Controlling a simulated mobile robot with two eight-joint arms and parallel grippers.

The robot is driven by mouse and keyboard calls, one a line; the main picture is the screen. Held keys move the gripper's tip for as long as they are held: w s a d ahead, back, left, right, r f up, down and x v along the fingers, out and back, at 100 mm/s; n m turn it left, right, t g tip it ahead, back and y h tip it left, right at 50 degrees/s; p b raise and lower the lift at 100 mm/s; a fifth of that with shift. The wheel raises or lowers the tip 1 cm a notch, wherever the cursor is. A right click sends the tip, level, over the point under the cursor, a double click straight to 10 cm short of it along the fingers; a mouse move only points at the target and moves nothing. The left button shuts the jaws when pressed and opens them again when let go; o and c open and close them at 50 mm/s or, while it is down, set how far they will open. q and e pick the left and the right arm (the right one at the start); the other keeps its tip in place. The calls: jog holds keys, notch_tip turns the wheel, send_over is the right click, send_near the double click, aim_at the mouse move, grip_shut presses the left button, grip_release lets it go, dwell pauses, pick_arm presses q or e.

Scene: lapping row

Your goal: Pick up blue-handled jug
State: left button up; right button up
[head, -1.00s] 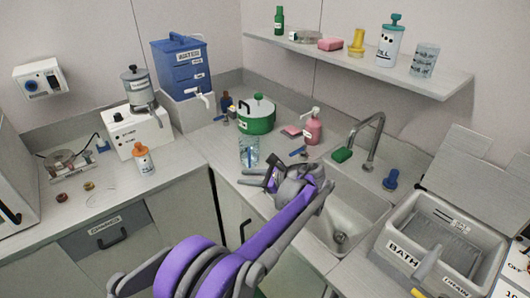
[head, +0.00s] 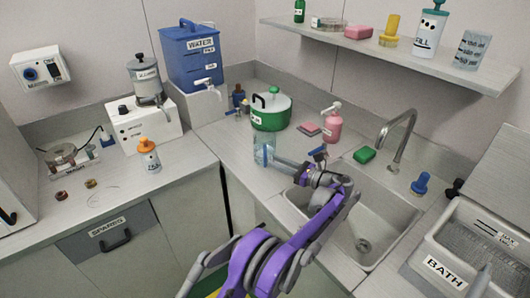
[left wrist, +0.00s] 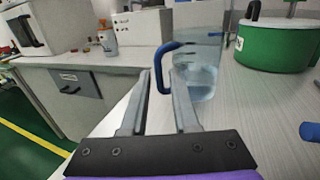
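The blue-handled jug (head: 264,149) is clear and stands upright on the counter in front of the green pot. In the left wrist view the jug (left wrist: 203,70) is just ahead, with its blue handle (left wrist: 163,66) turned towards me. My left gripper (head: 279,164) reaches in low from the right of the jug. In the left wrist view its two fingers (left wrist: 168,88) are apart, with the lower part of the handle between them. I cannot tell whether they touch it. My right gripper is not in view.
The green pot (head: 271,112) stands close behind the jug. A pink soap bottle (head: 332,127), a pink block (head: 309,129) and the sink (head: 375,222) are to the right. The blue water tank (head: 194,62) is at the back left. The counter left of the jug is clear.

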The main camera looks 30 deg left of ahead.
aim_at(265, 167)
pick_arm(q)
jog(key=a, duration=0.5)
jog(key=shift+a+r, duration=0.15)
grip_shut()
dwell(1.2)
